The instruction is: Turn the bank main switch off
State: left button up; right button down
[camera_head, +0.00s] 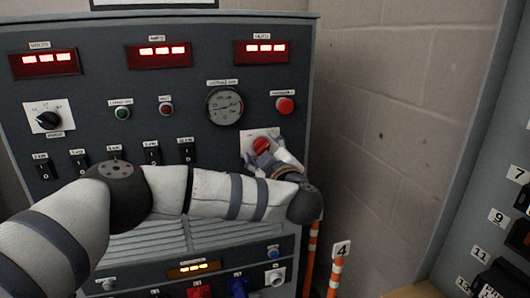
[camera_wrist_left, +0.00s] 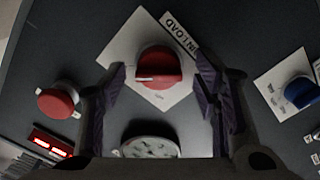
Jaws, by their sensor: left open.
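The red rotary switch (camera_head: 261,145) sits on a white square plate low on the right side of the grey panel. In the left wrist view the red switch (camera_wrist_left: 158,66) shows between the fingers, with a pale pointer mark on its bar and a label reading "LOAD" in part beside it. My left gripper (camera_wrist_left: 162,76) is open around the switch, one finger on each side. A gap shows between each finger and the knob. In the head view my left gripper (camera_head: 270,158) is at the switch and partly hides its plate. My right gripper is not in view.
A red push button (camera_head: 285,105) and a round gauge (camera_head: 225,104) are above the switch. A blue knob (camera_wrist_left: 299,92) is at the right of the wrist view. Orange-striped posts (camera_head: 335,275) stand below the arm. A brick wall (camera_head: 400,110) is to the right.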

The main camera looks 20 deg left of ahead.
pick_arm(q)
jog(key=shift+w+a, duration=0.1)
jog(key=shift+w, duration=0.05)
jog(key=c, duration=1.2)
